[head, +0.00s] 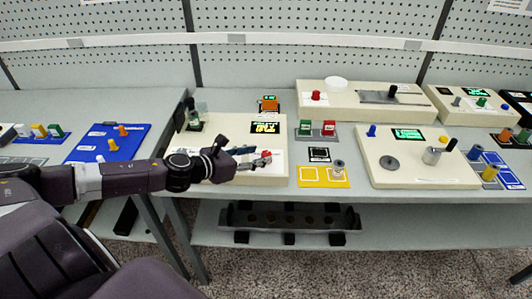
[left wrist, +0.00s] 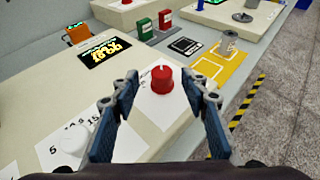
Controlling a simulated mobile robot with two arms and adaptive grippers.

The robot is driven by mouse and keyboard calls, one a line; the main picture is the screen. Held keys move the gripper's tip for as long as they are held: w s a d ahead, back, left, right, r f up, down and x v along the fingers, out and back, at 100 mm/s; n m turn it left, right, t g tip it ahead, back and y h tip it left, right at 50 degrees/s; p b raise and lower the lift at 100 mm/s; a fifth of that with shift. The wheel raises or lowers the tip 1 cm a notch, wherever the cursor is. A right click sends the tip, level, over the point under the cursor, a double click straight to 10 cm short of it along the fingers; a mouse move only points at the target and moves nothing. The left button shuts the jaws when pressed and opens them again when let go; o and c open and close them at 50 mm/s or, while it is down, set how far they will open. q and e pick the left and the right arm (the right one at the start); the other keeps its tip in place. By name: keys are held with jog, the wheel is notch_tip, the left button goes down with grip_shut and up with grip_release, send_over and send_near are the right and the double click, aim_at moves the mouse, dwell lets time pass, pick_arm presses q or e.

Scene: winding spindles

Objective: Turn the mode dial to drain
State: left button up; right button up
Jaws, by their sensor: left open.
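A red dial (left wrist: 162,80) with a white mark on top sits on a white label on the cream panel (left wrist: 55,90). Its label text is not readable. In the head view the red dial (head: 266,153) shows small at my fingertips. My left gripper (head: 262,158) is open over the panel. In the left wrist view its fingers (left wrist: 164,86) stand on either side of the red dial, with a gap on both sides; I cannot tell how far above the panel they are. A white knob (left wrist: 75,138) with numbers around it is near the left finger. My right gripper is not in view.
A lit display (left wrist: 105,49) is on the same panel, and an orange block (left wrist: 77,34) stands behind it. Green (left wrist: 144,28) and red (left wrist: 165,19) blocks stand beyond. A yellow mat (head: 311,178) with a grey cylinder (head: 339,168) lies to the right.

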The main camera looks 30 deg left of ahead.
aim_at(265, 154)
pick_arm(q)
jog(key=shift+w+d+f+p, duration=0.1)
jog(key=shift+w+d+p, duration=0.1)
jog(key=shift+w, duration=0.25)
jog(key=shift+w+d+f+p, duration=0.1)
jog(key=shift+w+d, duration=0.05)
jog(key=shift+w, duration=0.6)
jog(key=shift+w+f+p, duration=0.2)
jog(key=shift+w+p, duration=0.05)
jog(key=shift+p, duration=0.05)
jog(key=shift+w+d+f, duration=0.2)
jog(key=shift+w+f, duration=0.05)
jog(key=shift+w, duration=0.1)
jog(key=shift+w+f, duration=0.1)
jog(key=shift+w, duration=0.05)
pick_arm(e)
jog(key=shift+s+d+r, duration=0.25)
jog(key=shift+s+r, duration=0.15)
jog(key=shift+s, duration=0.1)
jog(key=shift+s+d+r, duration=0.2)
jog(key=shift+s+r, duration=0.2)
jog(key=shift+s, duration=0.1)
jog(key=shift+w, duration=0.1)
pick_arm(q)
jog(key=shift+c, duration=0.3)
grip_shut()
